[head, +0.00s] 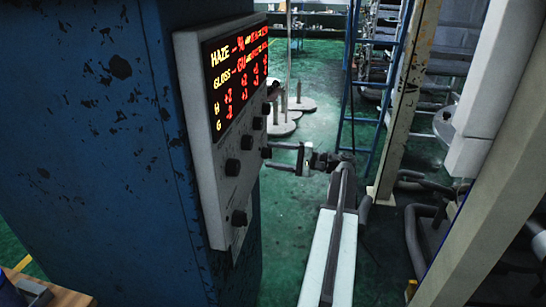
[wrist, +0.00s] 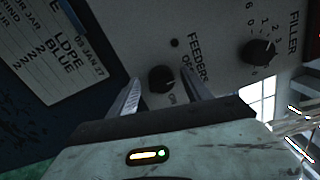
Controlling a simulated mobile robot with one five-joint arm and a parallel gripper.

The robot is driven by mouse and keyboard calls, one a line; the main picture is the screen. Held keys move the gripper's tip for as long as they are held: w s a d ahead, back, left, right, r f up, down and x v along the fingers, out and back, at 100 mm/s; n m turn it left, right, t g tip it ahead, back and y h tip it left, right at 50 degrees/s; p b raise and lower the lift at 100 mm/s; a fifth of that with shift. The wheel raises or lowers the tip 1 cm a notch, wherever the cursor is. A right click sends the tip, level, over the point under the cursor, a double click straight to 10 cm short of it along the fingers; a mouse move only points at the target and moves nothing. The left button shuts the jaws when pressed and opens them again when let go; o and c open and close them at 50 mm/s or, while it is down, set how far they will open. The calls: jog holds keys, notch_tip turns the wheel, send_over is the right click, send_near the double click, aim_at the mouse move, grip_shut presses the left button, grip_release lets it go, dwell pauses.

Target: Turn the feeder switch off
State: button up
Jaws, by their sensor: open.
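My gripper (wrist: 160,95) is open in the wrist view, one finger on each side of the knob and no clear contact visible. In the head view my gripper (head: 270,156) reaches left to the panel's right edge, by a small black knob (head: 266,152) that seems to be the switch.
The control panel (head: 190,90) with a red and yellow HAZE and GLOSS display and several knobs is on a blue cabinet (head: 90,130). A FILLER dial (wrist: 258,52) is right of the switch. A white label card (wrist: 55,45) is at left. A blue ladder (head: 385,90) stands behind.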

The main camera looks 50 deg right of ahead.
jog(key=v, duration=0.7)
jog(key=shift+s+d, duration=0.1)
jog(key=shift+s, duration=0.05)
